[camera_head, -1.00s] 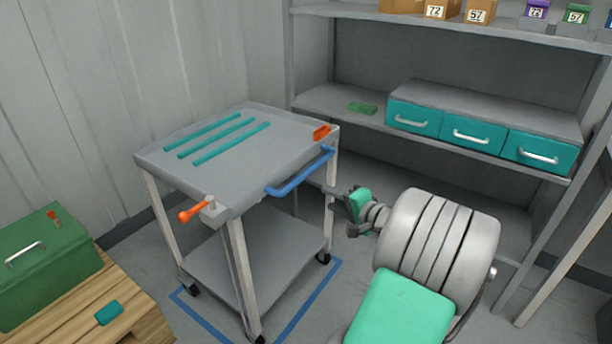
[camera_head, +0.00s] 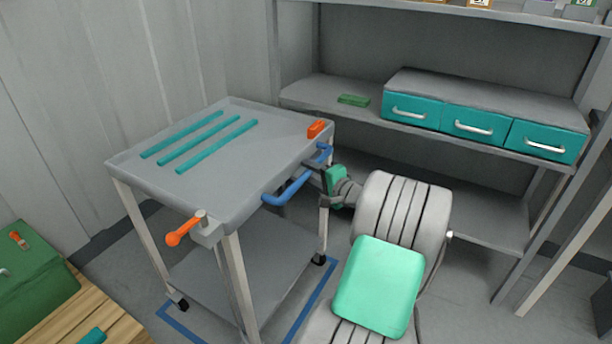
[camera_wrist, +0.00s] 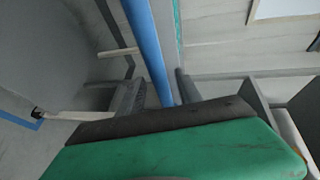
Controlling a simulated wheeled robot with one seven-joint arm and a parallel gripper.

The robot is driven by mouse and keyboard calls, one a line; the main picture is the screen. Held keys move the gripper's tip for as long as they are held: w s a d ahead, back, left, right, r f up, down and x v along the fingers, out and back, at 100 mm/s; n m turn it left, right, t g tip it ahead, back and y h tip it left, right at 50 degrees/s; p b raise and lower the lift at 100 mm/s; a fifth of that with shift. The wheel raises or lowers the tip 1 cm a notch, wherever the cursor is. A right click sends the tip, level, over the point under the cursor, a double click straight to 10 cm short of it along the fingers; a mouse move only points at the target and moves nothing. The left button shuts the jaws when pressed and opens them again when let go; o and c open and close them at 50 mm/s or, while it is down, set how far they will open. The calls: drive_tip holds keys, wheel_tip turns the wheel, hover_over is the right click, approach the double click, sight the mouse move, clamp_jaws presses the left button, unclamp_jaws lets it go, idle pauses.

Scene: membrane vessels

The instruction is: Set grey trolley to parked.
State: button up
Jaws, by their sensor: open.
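The grey trolley (camera_head: 235,165) stands upright with three teal strips on its top. A small orange block (camera_head: 317,129) sits at the far right corner. Blue lines (camera_head: 318,290) mark the floor around its wheels. My gripper (camera_head: 318,174) is open at the handle's far half. In the wrist view the handle (camera_wrist: 147,45) passes between the open fingers of my gripper (camera_wrist: 158,92); whether they touch it I cannot tell.
A grey shelf rack with teal drawers (camera_head: 475,125) and a green piece (camera_head: 354,100) stands behind and right. A green box (camera_head: 35,280) rests on a wooden surface (camera_head: 70,320) at lower left.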

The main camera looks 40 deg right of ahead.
drive_tip(key=shift+w, duration=0.3)
drive_tip(key=shift+c, duration=0.3)
drive_tip(key=shift+a, duration=0.1)
clamp_jaws()
drive_tip(key=shift+f, duration=0.15)
idle(0.6)
